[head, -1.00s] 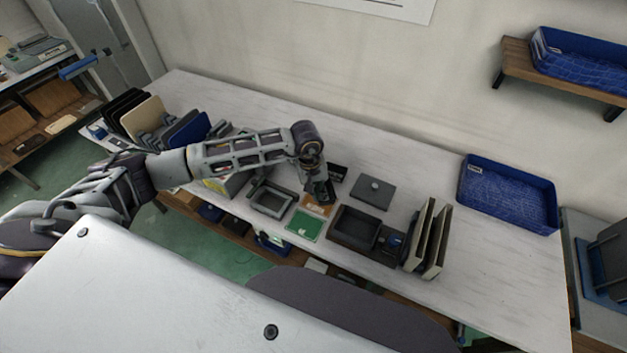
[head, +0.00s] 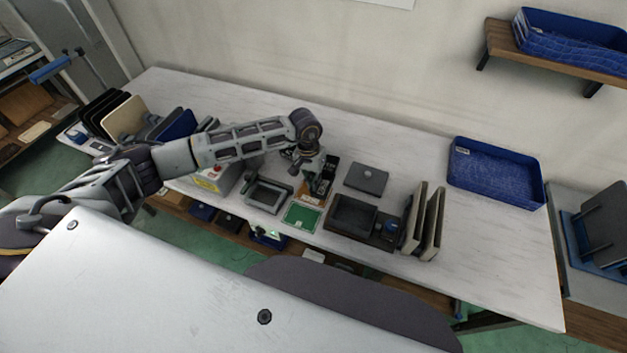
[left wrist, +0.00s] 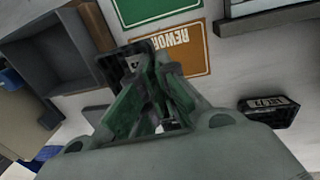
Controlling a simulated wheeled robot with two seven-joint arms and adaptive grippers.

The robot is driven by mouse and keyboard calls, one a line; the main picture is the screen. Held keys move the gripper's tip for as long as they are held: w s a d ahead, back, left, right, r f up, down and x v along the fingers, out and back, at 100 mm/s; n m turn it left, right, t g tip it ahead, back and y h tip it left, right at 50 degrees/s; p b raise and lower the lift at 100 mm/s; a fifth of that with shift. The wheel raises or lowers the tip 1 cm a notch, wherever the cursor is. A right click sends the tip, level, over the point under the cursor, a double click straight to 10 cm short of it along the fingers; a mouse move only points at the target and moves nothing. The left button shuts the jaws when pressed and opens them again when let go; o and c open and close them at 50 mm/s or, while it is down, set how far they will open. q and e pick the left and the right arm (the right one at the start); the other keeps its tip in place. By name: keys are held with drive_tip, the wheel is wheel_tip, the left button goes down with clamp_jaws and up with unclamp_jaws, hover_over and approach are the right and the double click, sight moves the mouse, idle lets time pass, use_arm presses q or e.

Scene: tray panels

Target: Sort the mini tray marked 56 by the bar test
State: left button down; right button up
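My left gripper (head: 311,170) reaches down over the orange card (head: 311,199), which reads REWORK in the left wrist view (left wrist: 182,48). Its fingers (left wrist: 160,68) come close together at a small black mini tray (left wrist: 128,62), and appear shut on its edge. That tray lies at the card's edge, partly hidden by the fingers; its number is not readable. A second black mini tray (left wrist: 268,111) lies apart on the table, with a label that seems to end in 72. A green card (head: 302,217) lies in front of the orange one. My right gripper is not in view.
A grey frame-like fixture (head: 268,195) stands left of the cards. A dark open box (head: 352,212) and upright beige panels (head: 424,222) stand right.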

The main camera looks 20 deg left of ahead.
use_arm(q)
drive_tip(key=shift+f, duration=0.2)
idle(0.5)
drive_tip(key=shift+f, duration=0.15)
drive_tip(key=shift+f+b, duration=0.5)
drive_tip(key=shift+f, duration=1.1)
drive_tip(key=shift+f+b, duration=0.35)
drive_tip(key=shift+b, duration=0.3)
drive_tip(key=c, duration=1.6)
unclamp_jaws()
drive_tip(key=shift+o, duration=0.2)
drive_tip(key=shift+r, duration=0.2)
